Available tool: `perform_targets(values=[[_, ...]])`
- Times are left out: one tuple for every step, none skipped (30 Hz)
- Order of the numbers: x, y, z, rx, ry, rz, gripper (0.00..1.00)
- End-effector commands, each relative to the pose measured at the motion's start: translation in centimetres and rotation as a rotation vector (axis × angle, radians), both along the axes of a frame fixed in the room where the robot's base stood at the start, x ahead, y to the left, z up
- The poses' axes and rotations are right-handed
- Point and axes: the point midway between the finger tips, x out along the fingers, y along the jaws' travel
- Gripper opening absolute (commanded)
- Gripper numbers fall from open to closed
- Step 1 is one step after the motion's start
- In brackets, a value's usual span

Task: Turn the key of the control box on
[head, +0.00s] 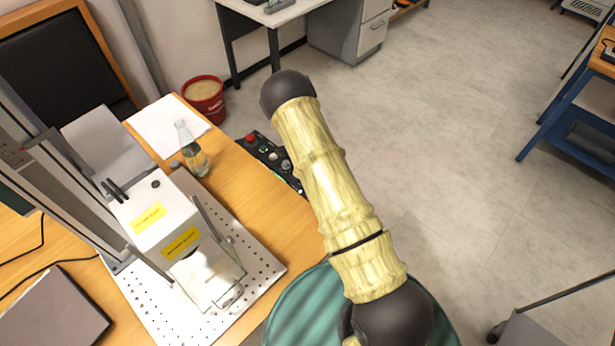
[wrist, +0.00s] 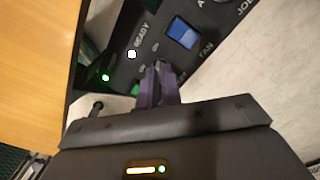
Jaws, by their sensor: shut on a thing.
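The black control box (head: 261,151) lies at the right edge of the wooden table in the head view, partly hidden by my arm. Its panel (wrist: 122,68) fills the upper part of the wrist view, with a blue FAN switch (wrist: 182,33), a READY label and a lit green light (wrist: 106,77). My gripper (wrist: 158,68) is at the panel, below and left of the blue switch. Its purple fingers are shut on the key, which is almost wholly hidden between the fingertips. I cannot tell the key's angle. My gripper is hidden in the head view.
A glass bottle (head: 191,150) stands left of the control box, near white paper (head: 166,124). The laser marker (head: 158,222) stands on a perforated plate (head: 262,268). A red bucket (head: 204,103) is behind the table.

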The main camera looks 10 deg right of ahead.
Motion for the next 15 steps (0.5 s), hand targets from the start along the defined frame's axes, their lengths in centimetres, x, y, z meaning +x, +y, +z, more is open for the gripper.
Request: perform_targets(values=[[0.09,-0.13,0.06,-0.003,-0.003,-0.010,0.00],[0.09,-0.13,0.06,-0.003,-0.003,-0.014,0.00],[0.09,-0.13,0.06,-0.003,-0.003,-0.018,0.00],[0.09,-0.13,0.06,-0.003,-0.003,-0.020,0.00],[0.09,-0.14,0.06,-0.003,-0.003,-0.021,0.00],[0.09,-0.14,0.06,-0.003,-0.003,-0.022,0.00],[0.09,-0.14,0.06,-0.003,-0.003,-0.023,0.00],[0.09,-0.14,0.06,-0.003,-0.003,-0.023,0.00],[0.09,-0.14,0.06,-0.003,-0.003,-0.023,0.00],[0.09,-0.14,0.06,-0.003,-0.003,-0.023,0.00],[0.09,-0.14,0.06,-0.003,-0.003,-0.023,0.00],[0.09,-0.14,0.06,-0.003,-0.003,-0.023,0.00],[0.09,-0.14,0.06,-0.003,-0.003,-0.023,0.00],[0.09,-0.14,0.06,-0.003,-0.003,-0.023,0.00],[0.09,-0.14,0.06,-0.003,-0.003,-0.023,0.10]])
